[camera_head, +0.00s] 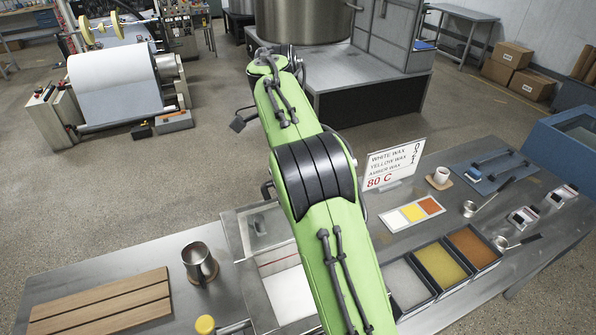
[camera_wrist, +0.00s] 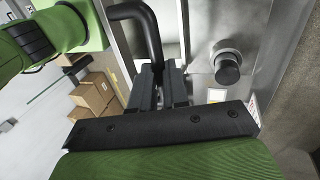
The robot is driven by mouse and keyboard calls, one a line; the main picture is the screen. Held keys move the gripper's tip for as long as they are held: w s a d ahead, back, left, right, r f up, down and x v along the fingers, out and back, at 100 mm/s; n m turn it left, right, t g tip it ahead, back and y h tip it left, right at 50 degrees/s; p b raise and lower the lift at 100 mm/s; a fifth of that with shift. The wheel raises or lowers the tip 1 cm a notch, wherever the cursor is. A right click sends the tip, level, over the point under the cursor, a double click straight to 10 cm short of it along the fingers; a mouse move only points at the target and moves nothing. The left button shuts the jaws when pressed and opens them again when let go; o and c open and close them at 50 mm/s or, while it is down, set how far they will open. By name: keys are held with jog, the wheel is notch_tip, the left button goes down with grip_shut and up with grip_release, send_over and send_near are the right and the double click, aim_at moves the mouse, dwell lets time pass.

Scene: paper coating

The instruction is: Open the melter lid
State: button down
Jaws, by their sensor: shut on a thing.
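In the wrist view, my gripper (camera_wrist: 159,78) has its dark fingers closed around the lower end of a black bent bar handle (camera_wrist: 148,28). The handle stands at a brushed steel panel (camera_wrist: 195,28) that carries a round black knob (camera_wrist: 228,68). How the handle joins the lid is hidden by the fingers. In the head view, my green arm crosses the middle of the picture and hides the gripper. A steel unit (camera_head: 262,228) on the bench shows partly behind the arm; I cannot tell its lid there.
A metal mug (camera_head: 199,262) and a slatted wooden board (camera_head: 103,303) are on the bench at left. At right are wax trays (camera_head: 441,263), a sign (camera_head: 394,163), a cup (camera_head: 441,175) and ladles. A large steel tank (camera_head: 303,20) stands behind. Cardboard boxes (camera_head: 514,54) sit far right.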

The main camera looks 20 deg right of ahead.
jog(key=shift+f, duration=0.3)
jog(key=c, duration=1.5)
grip_release()
jog(key=shift+w, duration=0.1)
jog(key=o, duration=0.4)
jog(key=shift+w+d, duration=0.1)
jog(key=shift+w, duration=0.15)
jog(key=shift+s, duration=0.1)
jog(key=shift+s+r, duration=0.1)
